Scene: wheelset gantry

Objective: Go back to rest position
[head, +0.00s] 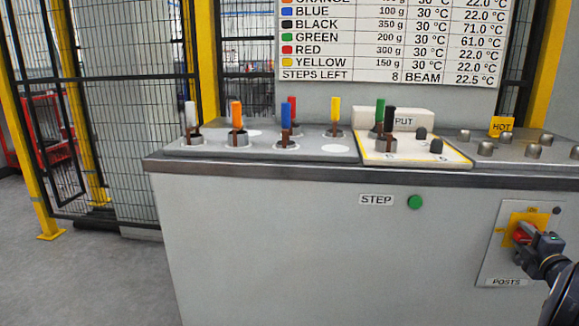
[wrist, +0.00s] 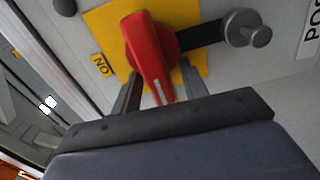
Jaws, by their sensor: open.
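My gripper (head: 535,243) is at the lower right in the head view, in front of the posts panel on the cabinet front. In the wrist view my gripper (wrist: 157,82) is open, with one finger on each side of the red switch handle (wrist: 148,55). I cannot tell whether the fingers touch the handle. The red handle also shows in the head view (head: 521,234), partly hidden by my gripper. It sits on a yellow plate (wrist: 103,22) with an ON label (wrist: 100,65). The handle's narrow end points down toward my gripper in the wrist view.
A padlock-like grey post (wrist: 245,30) stands beside the handle. The cabinet (head: 260,240) fills the front, with a green STEP button (head: 414,202). Several coloured handles stand on its top, and a HOT sign (head: 501,126) is at right. Mesh fencing (head: 120,120) is at left; the left floor (head: 80,275) is clear.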

